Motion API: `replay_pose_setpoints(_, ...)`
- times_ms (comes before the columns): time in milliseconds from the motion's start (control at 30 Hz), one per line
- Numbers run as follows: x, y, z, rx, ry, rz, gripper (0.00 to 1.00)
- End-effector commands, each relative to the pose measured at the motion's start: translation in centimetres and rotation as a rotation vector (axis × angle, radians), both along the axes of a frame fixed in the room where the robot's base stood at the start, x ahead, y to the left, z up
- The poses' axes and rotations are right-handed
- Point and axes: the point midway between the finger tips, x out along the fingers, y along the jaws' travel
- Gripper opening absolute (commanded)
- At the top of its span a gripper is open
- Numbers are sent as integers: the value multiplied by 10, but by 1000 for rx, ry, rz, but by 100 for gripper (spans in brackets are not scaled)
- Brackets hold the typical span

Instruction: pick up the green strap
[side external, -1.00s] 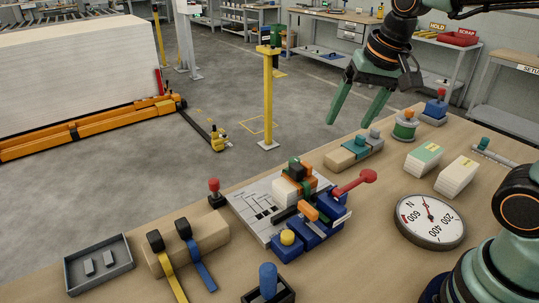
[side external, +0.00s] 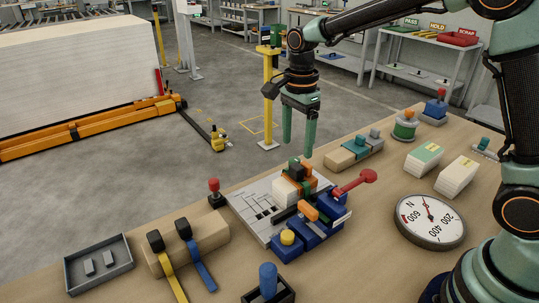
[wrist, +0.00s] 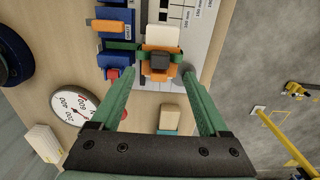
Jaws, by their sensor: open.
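The green strap (wrist: 123,45) with a black buckle (wrist: 160,62) lies over an orange block on the pale board; in the side external view the buckle (side external: 295,164) tops the block stack and little of the green shows. My gripper (side external: 298,149) is open and empty, pointing down just above the stack. In the wrist view, my gripper (wrist: 159,73) has one finger to each side of the buckle, apart from it. I cannot tell the exact height gap.
A blue valve block with a red lever (side external: 358,182) stands right of the stack. A wooden block (side external: 354,151) with teal parts lies behind, and a round gauge (side external: 430,222) right. A red-knobbed post (side external: 214,190) and a block with yellow and blue straps (side external: 205,272) are left.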

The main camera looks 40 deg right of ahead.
Motion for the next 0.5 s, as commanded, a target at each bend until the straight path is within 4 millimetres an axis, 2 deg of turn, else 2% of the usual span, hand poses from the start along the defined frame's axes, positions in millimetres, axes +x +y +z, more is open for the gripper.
replay_pose_setpoints(100, 0, 0, -18, 0, 2, 1, 78)
replay_pose_setpoints(333, -1, -1, -33, 0, 1, 1, 78)
replay_pose_setpoints(500, -2, -4, -57, 0, 4, 1, 78)
